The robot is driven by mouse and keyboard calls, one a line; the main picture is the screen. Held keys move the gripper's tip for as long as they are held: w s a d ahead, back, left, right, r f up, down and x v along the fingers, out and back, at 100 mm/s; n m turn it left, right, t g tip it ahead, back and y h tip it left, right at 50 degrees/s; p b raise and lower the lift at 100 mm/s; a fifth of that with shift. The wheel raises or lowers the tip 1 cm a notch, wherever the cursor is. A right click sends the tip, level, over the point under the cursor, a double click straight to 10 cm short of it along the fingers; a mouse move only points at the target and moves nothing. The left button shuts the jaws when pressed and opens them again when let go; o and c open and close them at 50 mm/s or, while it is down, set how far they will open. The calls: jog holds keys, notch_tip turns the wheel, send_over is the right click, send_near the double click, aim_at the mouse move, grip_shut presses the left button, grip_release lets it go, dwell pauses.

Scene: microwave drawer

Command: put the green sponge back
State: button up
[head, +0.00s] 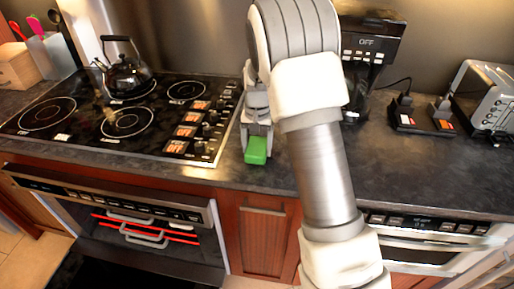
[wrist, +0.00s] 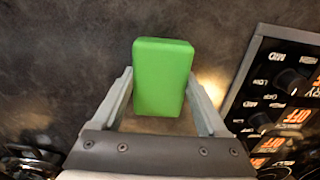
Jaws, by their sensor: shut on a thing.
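The green sponge (head: 256,150) is a small bright green block just right of the stove's control panel in the head view. In the wrist view the sponge (wrist: 162,78) is upright in the picture, with its lower part between the fingers. My gripper (head: 256,128) is shut on the sponge and points down over the dark counter. In the wrist view the gripper (wrist: 162,92) has one finger along each side of the sponge. I cannot tell whether the sponge touches the counter.
The stove (head: 130,115) with a black kettle (head: 124,72) is on the left. A coffee machine (head: 366,55) stands behind my arm, and a toaster (head: 487,98) is at the right. Below the stove an oven (head: 130,225) shows red racks. The counter (head: 430,170) is clear at the front right.

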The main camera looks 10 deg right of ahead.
aim_at(257, 146)
jog(key=shift+f, duration=0.25)
jog(key=shift+f, duration=0.1)
jog(key=o, duration=1.1)
notch_tip(257, 146, up, 12)
jog(key=s+r+n+t, duration=0.2)
jog(key=s+r+t, duration=0.1)
jog(key=s+r, duration=0.9)
jog(key=s+f+n+t, duration=0.1)
jog(key=s+n+t, duration=0.1)
jog(key=s, duration=1.5)
jog(key=shift+s+f+n+t+p, duration=0.15)
jog(key=shift+f+n+t+p, duration=0.15)
jog(key=shift+p, duration=0.1)
